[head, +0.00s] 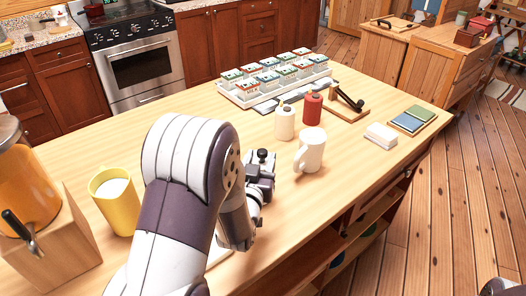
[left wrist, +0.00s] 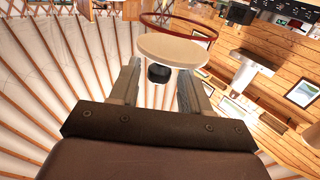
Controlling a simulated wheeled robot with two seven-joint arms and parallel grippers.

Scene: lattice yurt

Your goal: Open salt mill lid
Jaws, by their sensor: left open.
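My left gripper (head: 262,166) is open above the counter, left of the white mug (head: 313,150); my own arm hides part of it. In the left wrist view, my left gripper (left wrist: 158,78) shows its two fingers apart, with a pale round disc (left wrist: 172,50) and a dark knob-like piece (left wrist: 159,73) beyond or between them; I cannot tell whether they touch. No thing is clearly labelled as the salt mill. A cream container (head: 285,123) and a red container (head: 313,108), each with a small top piece, stand upright behind the mug, apart from the gripper.
A yellow mug (head: 115,205) and an orange dispenser on a wooden block (head: 60,245) stand at the left. A white tray (head: 240,100) with several small boxes lies at the back. A white block (head: 381,136) is at the right. The counter's right front is clear.

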